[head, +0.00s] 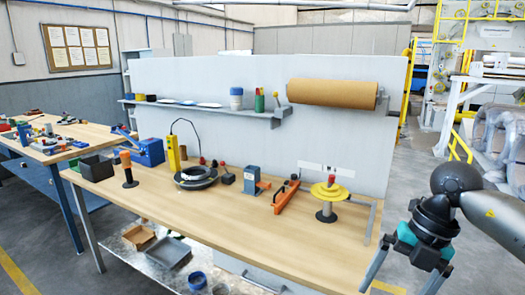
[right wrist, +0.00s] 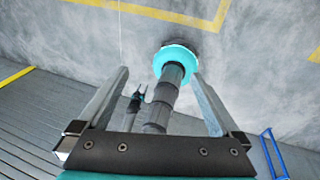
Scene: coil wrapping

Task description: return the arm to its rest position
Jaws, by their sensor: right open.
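My right gripper (head: 405,275) is at the right of the head view, in front of the bench's right end and pointing down. Its two fingers stand wide apart with nothing between them. In the right wrist view the open fingers (right wrist: 160,95) frame grey floor and parts that look like my own body. A dark coil (head: 196,178) lies flat on the wooden workbench (head: 250,222), well left of the gripper. A yellow spool stand (head: 326,190) stands upright near the bench's right end. I do not make out my left gripper.
A brown paper roll (head: 333,93) hangs on the grey back panel. An orange-handled tool (head: 287,195) and a blue block device (head: 252,180) stand on the bench. A grey angled bar (head: 372,218) is at the bench's right edge, near my gripper. Open floor lies right of the bench.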

